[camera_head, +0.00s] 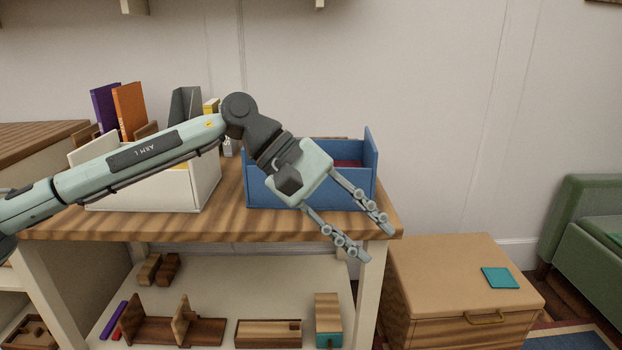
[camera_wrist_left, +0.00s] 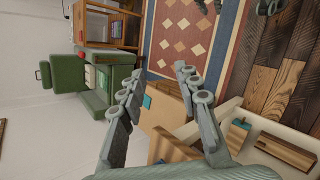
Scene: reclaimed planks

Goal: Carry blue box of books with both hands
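The blue box (camera_head: 368,163) stands on the wooden tabletop at its right end. A dark red thing, perhaps a book, shows inside it. My left arm reaches across from the left, and my left gripper (camera_head: 378,245) is in front of the box at its right side, pointing down and right past the table's edge. Its two fingers are spread apart with nothing between them. In the left wrist view, the open left gripper (camera_wrist_left: 158,78) faces the floor and rug. It hides part of the box's front.
A white box (camera_head: 207,178) with books behind it stands left of the blue box. The lower shelf (camera_head: 235,285) holds wooden pieces. A wooden cabinet (camera_head: 440,258) with a teal square on top stands right of the table. A green sofa (camera_head: 585,225) is farther right.

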